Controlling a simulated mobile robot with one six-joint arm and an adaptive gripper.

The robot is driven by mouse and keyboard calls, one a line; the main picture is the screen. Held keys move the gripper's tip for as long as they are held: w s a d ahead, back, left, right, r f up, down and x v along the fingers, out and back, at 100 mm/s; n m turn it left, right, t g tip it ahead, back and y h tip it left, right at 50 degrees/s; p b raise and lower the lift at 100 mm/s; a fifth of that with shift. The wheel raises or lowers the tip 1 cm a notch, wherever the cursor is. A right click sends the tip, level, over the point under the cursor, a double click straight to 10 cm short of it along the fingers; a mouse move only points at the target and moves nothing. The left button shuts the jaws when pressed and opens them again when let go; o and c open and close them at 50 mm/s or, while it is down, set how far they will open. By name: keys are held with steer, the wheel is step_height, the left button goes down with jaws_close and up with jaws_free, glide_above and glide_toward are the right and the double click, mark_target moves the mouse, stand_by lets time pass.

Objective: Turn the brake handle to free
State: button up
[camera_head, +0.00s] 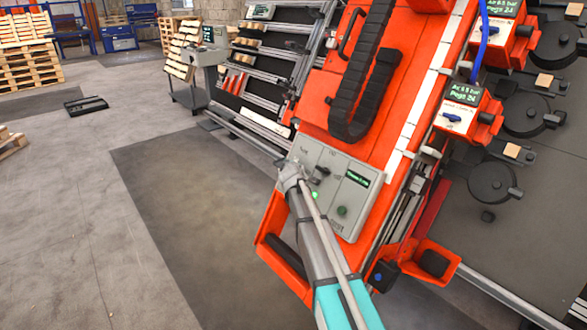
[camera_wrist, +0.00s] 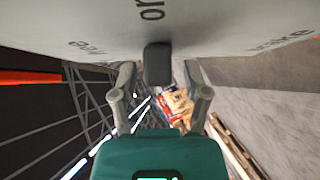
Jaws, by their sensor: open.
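The brake handle is a small dark lever on a light grey control panel (camera_head: 345,205). In the wrist view the dark handle (camera_wrist: 158,62) sticks out from the panel face at the centre, between the two fingertips. My gripper (camera_wrist: 159,78) is open, one finger on each side of the handle with visible gaps. The panel carries printed labels, "on" above the handle and "brake" at the right; the left label is hard to read. In the head view my gripper (camera_head: 291,172) is at the panel's left edge, next to a black knob (camera_head: 320,172).
The panel sits on an orange gantry beam (camera_head: 345,100) with a black cable chain (camera_head: 360,75). An orange guard frame (camera_head: 275,235) is below left. Open floor lies left.

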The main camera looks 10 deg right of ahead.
jaws_close()
